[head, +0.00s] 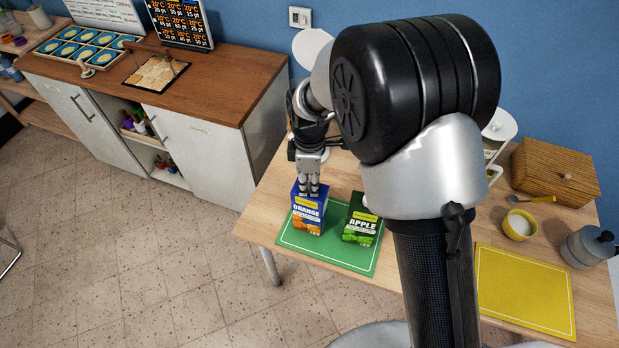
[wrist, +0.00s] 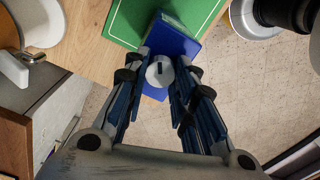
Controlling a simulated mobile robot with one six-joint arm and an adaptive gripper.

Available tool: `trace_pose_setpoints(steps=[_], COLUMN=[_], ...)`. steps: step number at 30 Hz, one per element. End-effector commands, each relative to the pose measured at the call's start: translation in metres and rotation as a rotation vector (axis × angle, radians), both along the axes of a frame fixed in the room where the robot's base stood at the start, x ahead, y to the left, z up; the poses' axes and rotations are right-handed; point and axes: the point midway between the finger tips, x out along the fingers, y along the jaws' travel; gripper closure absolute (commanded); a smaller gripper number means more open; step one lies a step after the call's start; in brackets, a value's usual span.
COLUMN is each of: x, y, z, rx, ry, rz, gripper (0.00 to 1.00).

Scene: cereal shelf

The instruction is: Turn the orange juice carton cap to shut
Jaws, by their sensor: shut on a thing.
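The orange juice carton (head: 308,212) is blue with an orange picture. It stands upright on the green mat (head: 345,257) in the head view. My gripper (head: 309,187) points down at the carton's top. In the wrist view the carton (wrist: 178,42) is seen from above, and its round white cap (wrist: 160,71), with a dark bar mark on it, lies between the two fingers of my gripper (wrist: 160,75). The fingers are shut on the cap. How far the cap is turned cannot be told.
A dark green apple carton (head: 361,218) stands just right of the orange one on the same mat. Further right are a yellow mat (head: 525,290), a yellow cup (head: 519,225), a moka pot (head: 588,246) and a wooden box (head: 556,176). The table's edge is close to the mat's left side.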

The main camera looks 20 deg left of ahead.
Motion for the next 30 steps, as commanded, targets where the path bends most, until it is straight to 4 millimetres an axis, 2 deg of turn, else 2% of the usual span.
trace_pose_setpoints(steps=[30], x=[0.0011], y=[-0.0004], z=[0.0006], rx=[0.0], ry=[0.0], rz=[-0.966], gripper=[0.99])
